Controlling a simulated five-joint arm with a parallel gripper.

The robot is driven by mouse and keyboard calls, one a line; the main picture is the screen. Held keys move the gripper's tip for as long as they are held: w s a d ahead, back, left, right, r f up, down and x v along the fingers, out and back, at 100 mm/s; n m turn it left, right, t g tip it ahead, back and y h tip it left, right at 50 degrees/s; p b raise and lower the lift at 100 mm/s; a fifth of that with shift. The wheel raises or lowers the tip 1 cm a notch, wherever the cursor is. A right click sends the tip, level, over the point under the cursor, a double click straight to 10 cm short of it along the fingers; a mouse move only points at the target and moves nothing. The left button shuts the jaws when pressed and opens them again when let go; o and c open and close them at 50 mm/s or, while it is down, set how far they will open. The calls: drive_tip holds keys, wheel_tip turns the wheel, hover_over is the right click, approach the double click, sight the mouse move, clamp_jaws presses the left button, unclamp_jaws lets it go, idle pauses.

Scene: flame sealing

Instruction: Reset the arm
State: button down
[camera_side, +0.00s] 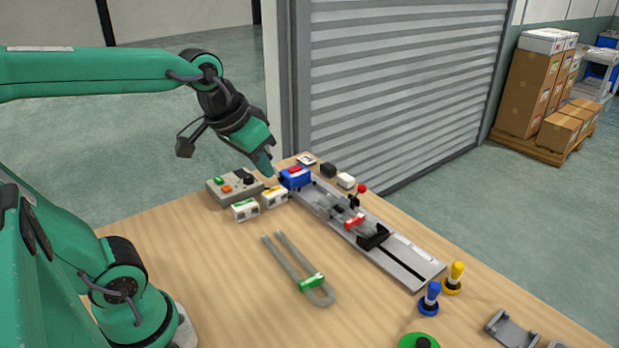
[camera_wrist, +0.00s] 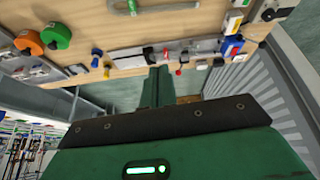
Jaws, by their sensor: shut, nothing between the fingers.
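My gripper (camera_side: 264,163) is green, at the end of my green arm. In the side view it hangs above the back part of the wooden table, near a grey control box and a blue block, and points down and to the right. Its fingers are shut with nothing held. In the wrist view the shut gripper (camera_wrist: 157,82) points toward the table, with the metal rail beyond it. The height above the table is hard to judge.
The wooden table (camera_side: 190,245) bears a control box (camera_side: 225,190), white blocks (camera_side: 245,210), a blue block (camera_side: 295,178), a metal rail (camera_side: 405,262) with a red-knobbed clamp, a U-shaped tube (camera_side: 290,262), and blue (camera_side: 430,298) and yellow (camera_side: 454,277) pegs. A shutter (camera_side: 400,85) stands behind.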

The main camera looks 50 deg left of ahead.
drive_tip(key=s+f+m, duration=0.1)
drive_tip(key=s+f, duration=0.1)
drive_tip(key=s, duration=0.3)
drive_tip(key=shift+s+d+f, duration=0.35)
drive_tip(key=shift+d+f, duration=0.05)
drive_tip(key=shift+d, duration=0.05)
